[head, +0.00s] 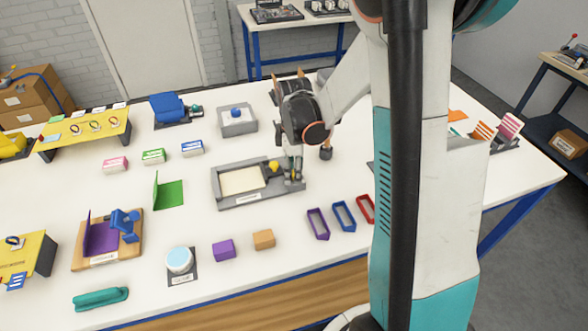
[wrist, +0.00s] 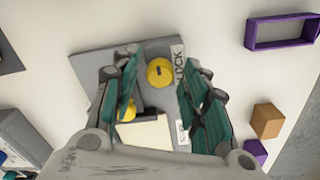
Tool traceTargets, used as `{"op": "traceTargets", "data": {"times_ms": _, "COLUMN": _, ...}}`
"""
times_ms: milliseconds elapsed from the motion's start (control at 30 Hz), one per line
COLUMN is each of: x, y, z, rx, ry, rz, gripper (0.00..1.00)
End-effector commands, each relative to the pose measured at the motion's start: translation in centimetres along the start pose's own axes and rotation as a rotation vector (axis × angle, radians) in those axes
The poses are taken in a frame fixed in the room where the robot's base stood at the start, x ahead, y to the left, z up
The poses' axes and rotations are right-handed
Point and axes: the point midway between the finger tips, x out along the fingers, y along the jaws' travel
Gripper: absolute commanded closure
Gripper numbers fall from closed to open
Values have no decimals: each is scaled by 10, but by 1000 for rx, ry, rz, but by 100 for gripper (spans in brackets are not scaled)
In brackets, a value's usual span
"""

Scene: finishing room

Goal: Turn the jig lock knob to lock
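The jig is a grey frame with a cream panel; it lies in the middle of the table in the head view (head: 222,189) and the wrist view (wrist: 88,62). A round yellow knob (wrist: 159,72) sits on it in the wrist view, beside a white label (wrist: 180,58) reading LOCK. A second yellow piece (wrist: 127,113) is beside the cream panel (wrist: 145,133); one yellow piece (head: 274,166) shows in the head view. My gripper (wrist: 161,75) is open, with one finger on each side of the knob. I cannot tell whether they touch it. In the head view my gripper (head: 293,172) is over the jig's right end.
Purple (head: 318,224), blue (head: 344,216) and red (head: 366,208) frames lie right of the jig. Purple (head: 223,250) and orange (head: 264,240) blocks are in front. A grey box with a blue button (head: 238,128) stands behind. Bare table surrounds the jig.

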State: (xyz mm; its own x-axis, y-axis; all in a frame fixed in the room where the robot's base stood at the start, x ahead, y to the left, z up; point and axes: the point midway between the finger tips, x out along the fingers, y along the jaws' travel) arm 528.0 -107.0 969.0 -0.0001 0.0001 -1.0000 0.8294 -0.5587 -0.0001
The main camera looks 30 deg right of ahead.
Motion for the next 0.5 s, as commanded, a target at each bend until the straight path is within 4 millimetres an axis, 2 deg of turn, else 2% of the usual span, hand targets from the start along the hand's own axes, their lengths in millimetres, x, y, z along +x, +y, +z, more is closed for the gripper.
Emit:
{"op": "traceTargets", "data": {"times_ms": 33, "x": 0, "y": 0, "z": 0, "rx": 0, "ry": 0, "rz": 0, "gripper": 76}}
{"op": "traceTargets", "data": {"times_ms": 133, "x": 0, "y": 0, "z": 0, "rx": 0, "ry": 0, "rz": 0, "gripper": 98}}
{"op": "traceTargets", "data": {"times_ms": 500, "x": 0, "y": 0, "z": 0, "rx": 29, "ry": 0, "rz": 0, "gripper": 100}}
